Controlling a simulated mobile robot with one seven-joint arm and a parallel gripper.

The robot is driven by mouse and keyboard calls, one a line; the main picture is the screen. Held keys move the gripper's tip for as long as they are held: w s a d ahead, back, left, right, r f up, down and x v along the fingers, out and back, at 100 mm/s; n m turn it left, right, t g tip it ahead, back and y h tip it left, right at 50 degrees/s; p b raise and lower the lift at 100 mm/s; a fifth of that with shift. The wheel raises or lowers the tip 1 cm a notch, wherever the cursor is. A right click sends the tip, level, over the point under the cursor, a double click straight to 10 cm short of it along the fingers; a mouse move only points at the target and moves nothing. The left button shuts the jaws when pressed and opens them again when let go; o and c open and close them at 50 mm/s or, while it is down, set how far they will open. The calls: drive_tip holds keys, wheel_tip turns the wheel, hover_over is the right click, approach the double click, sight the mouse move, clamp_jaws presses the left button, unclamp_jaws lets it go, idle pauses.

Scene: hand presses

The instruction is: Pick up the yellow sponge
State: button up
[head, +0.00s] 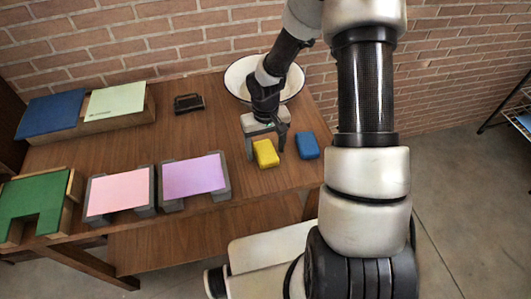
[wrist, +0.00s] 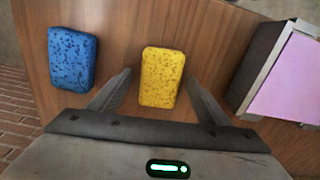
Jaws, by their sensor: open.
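The yellow sponge (head: 265,153) lies on the wooden table, near its front right part. In the wrist view the yellow sponge (wrist: 161,77) has dark specks and sits between the two fingers. My gripper (head: 266,151) points down over it, with one finger on each side. In the wrist view my gripper (wrist: 160,82) is open, and a gap shows between each finger and the sponge. The height of the fingertips over the table is hard to tell.
A blue sponge (head: 307,145) lies right of the yellow one. A white bowl (head: 236,74) stands behind my gripper. A dark brush-like item (head: 188,103) lies farther left. Presses with purple (head: 194,177), pink (head: 119,191) and green (head: 37,207) sheets line the front left; blue (head: 50,113) and pale green (head: 115,101) panels stand behind.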

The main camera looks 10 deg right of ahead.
sight(265, 150)
drive_tip(key=c, duration=1.1)
drive_tip(key=shift+r, duration=0.1)
wheel_tip(265, 150, up, 10)
drive_tip(key=o, duration=0.3)
drive_tip(key=shift+c, duration=1.2)
